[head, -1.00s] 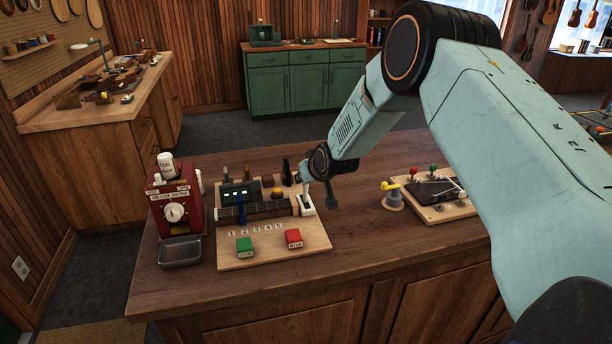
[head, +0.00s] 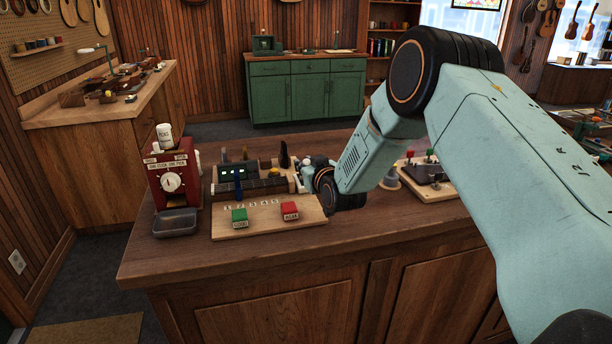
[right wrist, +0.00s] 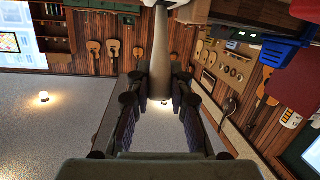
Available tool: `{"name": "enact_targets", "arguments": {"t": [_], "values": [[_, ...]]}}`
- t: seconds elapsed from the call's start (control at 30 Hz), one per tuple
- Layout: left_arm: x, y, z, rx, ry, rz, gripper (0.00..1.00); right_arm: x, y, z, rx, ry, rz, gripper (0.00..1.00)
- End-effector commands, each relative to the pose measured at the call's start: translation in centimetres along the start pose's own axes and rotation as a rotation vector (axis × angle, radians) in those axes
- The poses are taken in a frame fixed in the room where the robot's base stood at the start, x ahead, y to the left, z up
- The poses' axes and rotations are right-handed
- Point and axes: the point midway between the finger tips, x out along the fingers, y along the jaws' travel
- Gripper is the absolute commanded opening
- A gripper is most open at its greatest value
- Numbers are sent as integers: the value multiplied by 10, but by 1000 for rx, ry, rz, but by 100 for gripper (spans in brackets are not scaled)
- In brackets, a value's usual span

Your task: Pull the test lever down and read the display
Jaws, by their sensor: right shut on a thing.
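The test board (head: 262,226) lies on the wooden counter. Its dark display (head: 233,173) shows small pale green marks, too small to read. The display also shows edge-on at the upper right of the right wrist view (right wrist: 243,34). My right gripper (head: 305,176) is at the board's right end, mostly hidden by my wrist. In the right wrist view my right gripper (right wrist: 158,96) has its fingers on both sides of a grey post (right wrist: 160,55), which looks like the test lever, and is shut on it. The lever's base is hidden in the head view. My left gripper is not in view.
A red machine (head: 173,181) with a dial and a grey tray (head: 176,222) stand to the left. Another board (head: 436,186) lies right, partly behind my arm. The counter front is clear.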

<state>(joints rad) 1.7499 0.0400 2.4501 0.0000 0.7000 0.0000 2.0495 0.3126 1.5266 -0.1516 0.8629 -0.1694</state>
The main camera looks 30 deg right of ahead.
Motion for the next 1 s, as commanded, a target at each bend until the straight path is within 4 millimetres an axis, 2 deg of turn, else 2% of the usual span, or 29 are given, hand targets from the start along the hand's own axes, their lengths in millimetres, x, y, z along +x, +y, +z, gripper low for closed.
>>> {"name": "enact_targets", "arguments": {"t": [0.03, 0.3, 0.87, 0.9, 1.0], "values": [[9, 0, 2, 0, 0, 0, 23, 0, -1, 7, -2, 13, 1, 0], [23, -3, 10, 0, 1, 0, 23, -4, -1, 9, -8, 77, 9, 0], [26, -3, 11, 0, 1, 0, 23, -6, -2, 10, -10, 95, 11, 0], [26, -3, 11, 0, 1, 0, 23, -6, -2, 10, -10, 95, 10, 20], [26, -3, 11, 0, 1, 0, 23, -6, -2, 10, -10, 95, 11, 29]]}}
